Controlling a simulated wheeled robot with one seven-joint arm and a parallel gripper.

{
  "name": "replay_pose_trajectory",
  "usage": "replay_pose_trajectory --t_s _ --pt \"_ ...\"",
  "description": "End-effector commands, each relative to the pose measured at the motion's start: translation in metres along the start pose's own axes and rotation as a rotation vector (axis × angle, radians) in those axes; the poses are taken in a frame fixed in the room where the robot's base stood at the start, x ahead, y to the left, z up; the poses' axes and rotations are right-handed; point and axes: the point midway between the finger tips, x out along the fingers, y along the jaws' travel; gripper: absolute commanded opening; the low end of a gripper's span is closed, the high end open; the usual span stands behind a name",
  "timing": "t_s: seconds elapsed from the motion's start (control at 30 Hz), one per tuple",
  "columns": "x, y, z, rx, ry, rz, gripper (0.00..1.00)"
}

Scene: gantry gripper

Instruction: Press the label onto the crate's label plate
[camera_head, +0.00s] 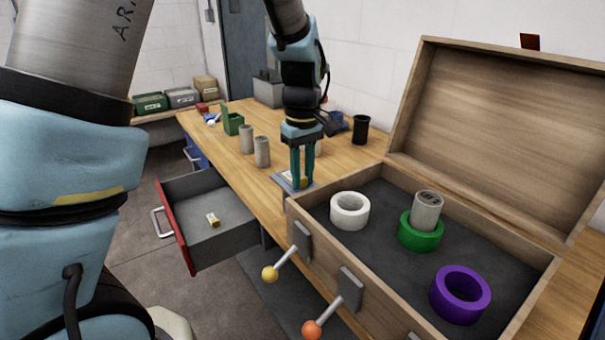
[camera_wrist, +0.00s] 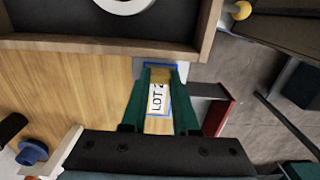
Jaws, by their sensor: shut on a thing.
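My gripper (camera_head: 303,184) points down over the table, close to the left end of the wooden crate (camera_head: 299,217). In the wrist view its green fingers (camera_wrist: 163,72) are shut on a small tan-yellow piece (camera_wrist: 160,76). A white label (camera_wrist: 157,98) with a blue border and "LOT" lettering shows between the fingers; I cannot tell whether it is joined to that piece. A blue-edged grey plate (camera_head: 282,182) lies on the table under the fingertips and partly behind them. Whether the held piece touches the plate is hidden.
The crate's lid (camera_head: 500,130) is open; white (camera_head: 350,211), green (camera_head: 420,236) and purple (camera_head: 460,294) rings lie inside. A grey cylinder (camera_head: 428,206) stands on the green ring. The open drawer (camera_head: 172,213) holds a small yellow-white piece (camera_head: 213,220). Ball-ended levers (camera_head: 270,274) jut from the crate's front.

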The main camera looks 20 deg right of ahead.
Motion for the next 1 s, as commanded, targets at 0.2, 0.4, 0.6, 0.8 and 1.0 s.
replay_pose_trajectory --t_s 0.2,0.4,0.6,0.8,1.0 --pt "0.0002 -0.0001 0.0001 0.000 0.000 -0.001 0.34" --pt "0.0002 -0.0001 0.0001 0.000 0.000 -0.001 0.56" --pt "0.0001 -0.0001 0.0000 0.000 0.000 0.000 0.63" --pt "0.0001 -0.0001 0.0000 0.000 0.000 0.000 0.81" --pt "0.0001 0.0000 0.0000 0.000 0.000 0.000 0.93"
